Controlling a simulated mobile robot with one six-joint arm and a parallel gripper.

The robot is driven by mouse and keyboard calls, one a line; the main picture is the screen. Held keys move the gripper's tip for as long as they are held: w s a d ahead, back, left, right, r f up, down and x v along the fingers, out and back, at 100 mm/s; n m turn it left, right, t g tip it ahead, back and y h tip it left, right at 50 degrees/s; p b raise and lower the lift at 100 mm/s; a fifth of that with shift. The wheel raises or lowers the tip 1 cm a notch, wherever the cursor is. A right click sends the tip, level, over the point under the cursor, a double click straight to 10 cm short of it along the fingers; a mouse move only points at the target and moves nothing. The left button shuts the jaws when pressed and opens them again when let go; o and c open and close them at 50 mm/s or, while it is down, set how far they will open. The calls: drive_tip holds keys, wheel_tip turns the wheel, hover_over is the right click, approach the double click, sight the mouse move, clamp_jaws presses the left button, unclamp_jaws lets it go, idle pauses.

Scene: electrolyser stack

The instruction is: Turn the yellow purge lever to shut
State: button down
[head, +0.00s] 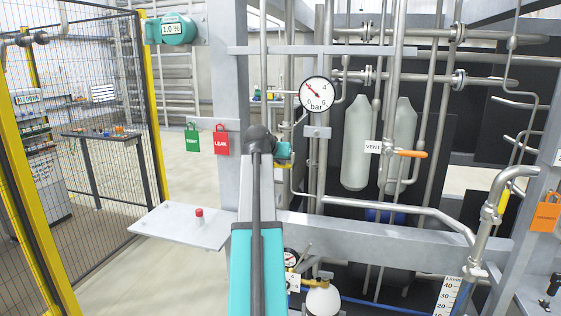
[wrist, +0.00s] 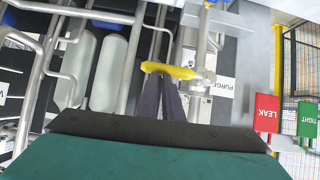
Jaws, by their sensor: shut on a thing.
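The yellow purge lever (wrist: 168,70) lies sideways across the wrist view, roughly crosswise to the steel pipe at its right end. The white PURGE label (wrist: 222,86) is just right of it. My gripper (wrist: 163,84) has its two dark fingers close together at the lever's middle, shut on it.
An orange lever (head: 410,154) sits beside the VENT label (head: 373,147). A round pressure gauge (head: 316,94) is left of it. Green TIGHT (head: 192,138) and red LEAK (head: 222,139) tags hang at left. A grey shelf (head: 185,226) juts out below, and pipes crowd the right.

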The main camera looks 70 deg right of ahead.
drive_tip(key=shift+s+f, duration=0.25)
drive_tip(key=shift+f, duration=0.2)
drive_tip(key=a+r, duration=0.9)
drive_tip(key=r, duration=0.1)
drive_tip(key=shift+s+r, duration=0.15)
drive_tip(key=shift+s, duration=0.2)
idle(0.4)
